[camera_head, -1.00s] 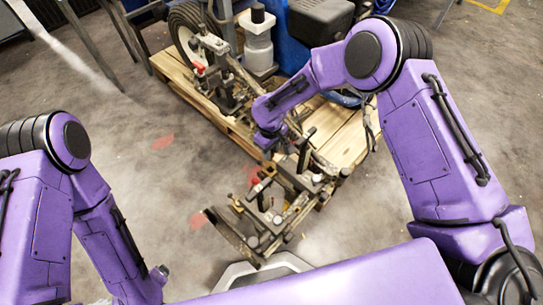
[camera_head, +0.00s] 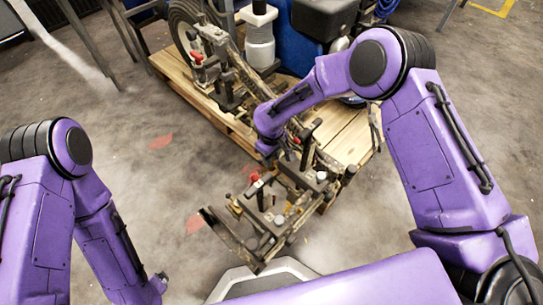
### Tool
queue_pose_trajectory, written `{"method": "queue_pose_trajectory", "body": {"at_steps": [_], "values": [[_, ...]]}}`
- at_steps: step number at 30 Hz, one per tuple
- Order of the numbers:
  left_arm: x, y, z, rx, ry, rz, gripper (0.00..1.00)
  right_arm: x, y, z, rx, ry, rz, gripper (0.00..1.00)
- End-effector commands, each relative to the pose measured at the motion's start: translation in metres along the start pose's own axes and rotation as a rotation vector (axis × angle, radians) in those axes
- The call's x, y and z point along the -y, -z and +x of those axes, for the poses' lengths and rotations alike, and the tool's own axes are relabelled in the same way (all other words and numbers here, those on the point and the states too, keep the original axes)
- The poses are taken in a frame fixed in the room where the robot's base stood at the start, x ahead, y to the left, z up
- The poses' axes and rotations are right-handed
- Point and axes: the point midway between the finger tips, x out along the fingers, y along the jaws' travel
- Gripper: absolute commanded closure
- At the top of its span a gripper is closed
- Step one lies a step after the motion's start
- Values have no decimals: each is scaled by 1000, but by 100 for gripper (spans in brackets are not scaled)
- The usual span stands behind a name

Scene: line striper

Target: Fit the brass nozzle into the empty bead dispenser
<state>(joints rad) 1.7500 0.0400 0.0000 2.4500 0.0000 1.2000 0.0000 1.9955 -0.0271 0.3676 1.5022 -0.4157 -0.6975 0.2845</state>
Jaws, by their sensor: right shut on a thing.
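My right gripper (camera_head: 269,160) is low over the line striper's front frame, beyond the red-topped lever, and its fingers are mostly hidden by its wrist and the frame parts. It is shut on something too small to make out. The front frame (camera_head: 238,238) carries several small fittings, among them a red-topped lever (camera_head: 255,178) and a pale round cap (camera_head: 279,219). I cannot tell which fitting is the empty bead dispenser. The brass nozzle cannot be made out. My left arm hangs at the lower left, and its gripper fingers do not show.
The striper stands on a wooden pallet (camera_head: 345,145) with a wheel (camera_head: 184,28), a white container (camera_head: 260,45) and a black engine cover (camera_head: 322,18). Upright levers and clamps crowd the frame. The grey floor (camera_head: 120,160) left of it is open.

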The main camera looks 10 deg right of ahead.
Motion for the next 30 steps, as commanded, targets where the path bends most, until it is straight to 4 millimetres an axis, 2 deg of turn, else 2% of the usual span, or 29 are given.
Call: {"method": "queue_pose_trajectory", "body": {"at_steps": [30], "values": [[1, 3, -6, 0, 0, 0, 12, 0, -1, 0, 0, 0, 0, 96]]}}
